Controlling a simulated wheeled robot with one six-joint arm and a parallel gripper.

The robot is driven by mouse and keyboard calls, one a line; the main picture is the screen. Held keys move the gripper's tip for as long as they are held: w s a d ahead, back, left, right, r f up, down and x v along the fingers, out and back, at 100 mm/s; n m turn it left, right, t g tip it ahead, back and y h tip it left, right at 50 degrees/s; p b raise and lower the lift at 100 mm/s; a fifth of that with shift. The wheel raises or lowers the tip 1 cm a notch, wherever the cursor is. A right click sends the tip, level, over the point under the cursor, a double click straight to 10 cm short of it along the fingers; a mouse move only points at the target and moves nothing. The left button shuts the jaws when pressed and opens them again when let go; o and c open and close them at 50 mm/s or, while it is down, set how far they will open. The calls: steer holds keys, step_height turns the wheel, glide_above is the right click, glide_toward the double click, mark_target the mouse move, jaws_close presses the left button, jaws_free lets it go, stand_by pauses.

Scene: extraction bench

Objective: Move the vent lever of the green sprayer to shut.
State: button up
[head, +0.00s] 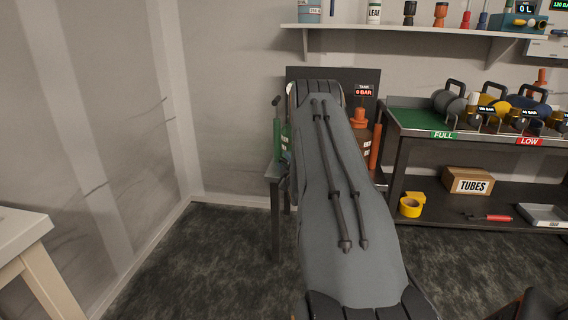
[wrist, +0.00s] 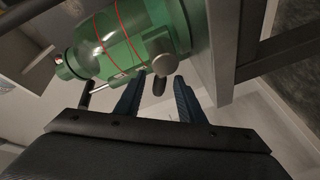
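The green sprayer (head: 277,138) stands on a dark bench left of my arm in the head view, largely hidden by the arm. In the wrist view its green body (wrist: 182,22) fills the upper part, with a clear section marked by red lines. A round grey knob (wrist: 164,65) with a short dark lever (wrist: 159,86), which looks like the vent lever, sticks out from it. My gripper (wrist: 160,78) is open, its two blue fingers on either side of the dark lever, with gaps visible. A dark-tipped thin metal rod (wrist: 104,87) is left of the fingers.
A dark shelf unit (head: 396,165) with several kettlebell-like items is farther right. A pale table (head: 25,228) is at left. The floor (head: 215,255) between is clear.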

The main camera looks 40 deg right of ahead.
steer(key=shift+w+d, duration=0.2)
steer(key=shift+w, duration=0.2)
jaws_close()
steer(key=m, duration=0.2)
steer(key=r+m+t+h+b, duration=0.1)
steer(key=m, duration=0.1)
steer(key=s+d+m+h, duration=0.1)
steer(key=m, duration=0.1)
steer(key=shift+s+r+t, duration=0.1)
steer(key=shift+r+t, duration=0.1)
steer(key=shift+t, duration=0.1)
steer(key=m+h, duration=0.1)
steer(key=m, duration=0.1)
steer(key=s+d+m+h+b, duration=0.1)
steer(key=m, duration=0.2)
steer(key=m+h, duration=0.1)
steer(key=m, duration=0.1)
steer(key=shift+s+d+r+m, duration=0.15)
steer(key=shift+s+r+m, duration=0.1)
steer(key=shift+r+m, duration=0.1)
steer(key=shift+b, duration=0.3)
